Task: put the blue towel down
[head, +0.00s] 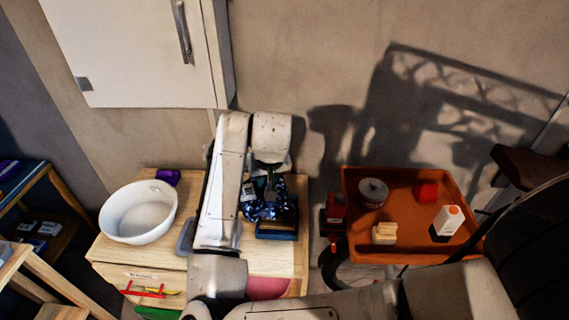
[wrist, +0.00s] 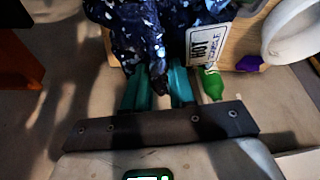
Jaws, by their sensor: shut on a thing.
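The blue towel (head: 262,209) is dark blue with pale speckles and hangs bunched at my gripper (head: 270,185) over the right part of the wooden cabinet top (head: 184,200). In the wrist view the towel (wrist: 140,35) fills the top middle, between and beyond the teal fingers of my gripper (wrist: 157,88). The fingers are shut on a fold of it. A dark blue, wood-topped object (head: 277,230) shows just below the towel; I cannot tell whether they touch. My arm hides part of the cabinet top.
A white basin (head: 138,212) and a purple item (head: 168,176) are on the cabinet's left. A white label reading "HOT" (wrist: 205,45) and a green bottle (wrist: 213,83) are near the towel. An orange tray (head: 400,180) with several items stands right. A white wall cabinet (head: 135,50) hangs above.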

